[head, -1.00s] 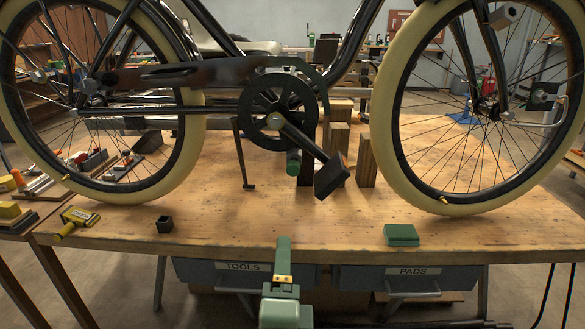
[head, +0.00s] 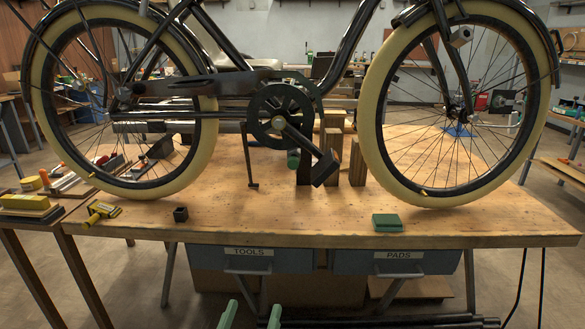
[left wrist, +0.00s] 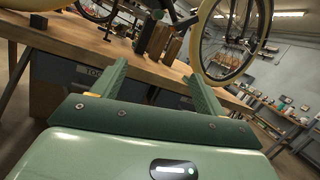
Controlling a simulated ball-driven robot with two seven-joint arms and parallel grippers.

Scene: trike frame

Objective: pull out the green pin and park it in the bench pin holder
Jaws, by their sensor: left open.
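The green pin (head: 293,159) shows as a short dark green cylinder below the chainring, beside the crank and in front of wooden blocks. What it sits in is not clear. A small black square cup (head: 181,214), which looks like the bench pin holder, stands near the bench's front edge on the left; its inside is too dark to read. My left gripper (head: 251,312) is open and empty, low in front of the bench and well apart from pin and cup. Its two green fingers also show spread in the left wrist view (left wrist: 157,75). My right gripper is not in view.
The trike frame with its cream-tyred wheels (head: 372,120) spans the wooden bench (head: 300,222). A green block (head: 387,222) lies front right and a yellow tool (head: 103,212) front left. Drawers hang under the front edge. The front middle of the bench top is clear.

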